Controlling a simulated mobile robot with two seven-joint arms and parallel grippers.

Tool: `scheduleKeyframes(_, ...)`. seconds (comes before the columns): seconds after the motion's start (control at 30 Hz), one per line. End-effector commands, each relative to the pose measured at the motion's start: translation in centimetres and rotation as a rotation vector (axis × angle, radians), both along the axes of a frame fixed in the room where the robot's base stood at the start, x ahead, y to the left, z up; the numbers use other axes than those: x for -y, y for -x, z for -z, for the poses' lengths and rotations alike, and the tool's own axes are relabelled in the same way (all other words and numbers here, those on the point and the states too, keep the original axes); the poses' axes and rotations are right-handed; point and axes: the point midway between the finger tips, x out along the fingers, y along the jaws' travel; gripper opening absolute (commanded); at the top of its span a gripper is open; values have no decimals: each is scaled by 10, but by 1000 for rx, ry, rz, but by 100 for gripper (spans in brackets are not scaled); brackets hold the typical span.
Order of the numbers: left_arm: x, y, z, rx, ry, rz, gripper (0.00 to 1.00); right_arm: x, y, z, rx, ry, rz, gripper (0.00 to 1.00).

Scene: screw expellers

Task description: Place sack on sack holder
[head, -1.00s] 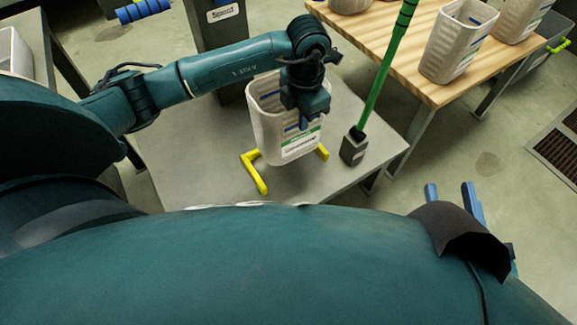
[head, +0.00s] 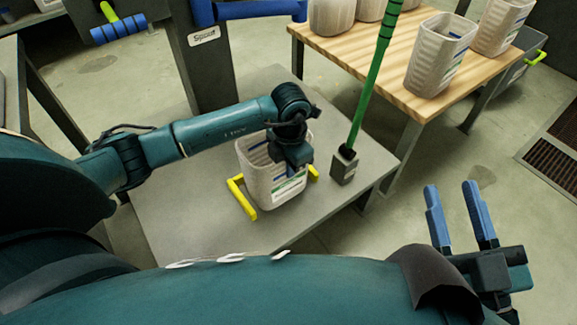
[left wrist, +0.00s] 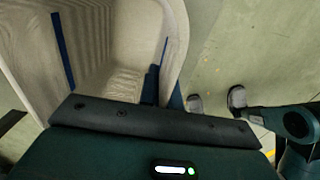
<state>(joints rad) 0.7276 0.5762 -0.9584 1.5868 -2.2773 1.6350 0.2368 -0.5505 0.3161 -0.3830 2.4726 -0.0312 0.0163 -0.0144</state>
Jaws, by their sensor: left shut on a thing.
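A beige open-topped sack (head: 258,178) with a white and green label is upright over the grey table, between the yellow corner brackets of the sack holder (head: 241,199). I cannot tell whether its bottom touches the table. My left gripper (head: 288,166) is shut on the sack's rim on the near right side and hides part of its opening. In the left wrist view, the empty sack (left wrist: 110,50) with blue strips inside fills the upper left. My right gripper (head: 452,187) is open and empty over the floor at the right.
A green rod (head: 374,85) stands in a dark block (head: 344,166) just right of the sack, on the grey table (head: 185,215). A wooden table (head: 400,50) behind holds several similar sacks. A dark post (head: 205,65) with a blue bar (head: 260,9) stands behind the left arm.

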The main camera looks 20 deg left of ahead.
Motion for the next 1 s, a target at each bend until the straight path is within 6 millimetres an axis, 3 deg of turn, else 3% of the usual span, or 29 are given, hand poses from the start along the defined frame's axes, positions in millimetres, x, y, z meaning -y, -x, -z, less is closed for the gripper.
scheduleKeyframes(0.13, 0, 0, 3, 1, -1, 0, 0, 0, 1, 3, 0, 1, 0, 36)
scheduleKeyframes(0.2, 0, 0, 3, 0, 0, 0, 9, 0, 0, 1, 5, 2, 1, 36)
scheduleKeyframes(0.43, 0, 0, 3, -1, -1, 0, 27, 0, 0, 1, 7, 2, 1, 36)
scheduleKeyframes(0.67, 0, 0, 2, -1, -1, 0, 27, 0, 0, -1, 9, 2, 1, 36)
scheduleKeyframes(0.87, 0, 0, -23, 2, -1, 1, 27, 0, 0, -7, -13, 5, 1, 36)
scheduleKeyframes(1.0, 0, 0, -54, 3, -2, 1, 27, 0, 6, 11, -103, 22, 20, 36)
